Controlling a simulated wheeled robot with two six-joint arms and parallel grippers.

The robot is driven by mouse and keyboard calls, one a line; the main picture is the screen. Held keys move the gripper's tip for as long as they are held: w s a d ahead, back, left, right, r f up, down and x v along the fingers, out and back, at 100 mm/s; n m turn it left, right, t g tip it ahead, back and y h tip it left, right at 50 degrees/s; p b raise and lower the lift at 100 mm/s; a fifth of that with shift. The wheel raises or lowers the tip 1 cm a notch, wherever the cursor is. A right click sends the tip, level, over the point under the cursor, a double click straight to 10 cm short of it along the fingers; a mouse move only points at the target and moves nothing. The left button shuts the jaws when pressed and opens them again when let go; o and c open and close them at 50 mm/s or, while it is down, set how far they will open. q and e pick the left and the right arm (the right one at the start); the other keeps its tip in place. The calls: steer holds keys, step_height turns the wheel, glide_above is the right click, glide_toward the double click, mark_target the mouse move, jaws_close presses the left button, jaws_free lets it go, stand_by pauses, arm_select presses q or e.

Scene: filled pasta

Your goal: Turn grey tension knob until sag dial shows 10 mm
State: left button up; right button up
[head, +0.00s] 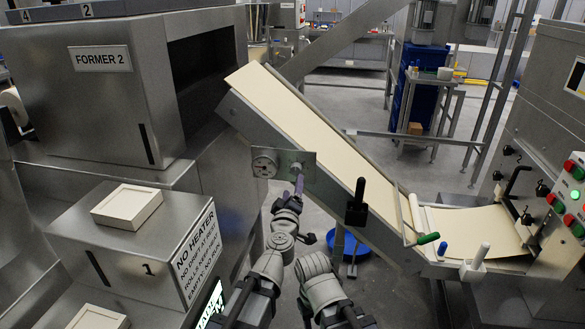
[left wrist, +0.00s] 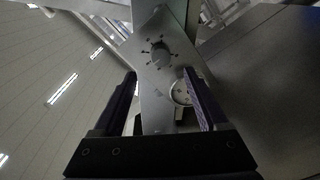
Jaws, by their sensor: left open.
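My left gripper (head: 299,180) is up at the plate, below the knob in the head view.
The conveyor with its pale dough sheet (head: 310,125) slopes down to the right. A black handle (head: 357,203) stands on its near rail. The FORMER 2 housing (head: 100,100) and a box with a white tray (head: 127,206) stand to the left.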

mark_target(296, 171)
arm_select(q)
steer(key=shift+w+a, duration=0.1)
steer(key=shift+w, duration=0.25)
steer(key=w, duration=0.5)
steer(key=w+d, duration=0.1)
steer(key=w, duration=0.1)
steer(key=shift+w, duration=0.4)
steer(key=shift+s, duration=0.1)
jaws_close()
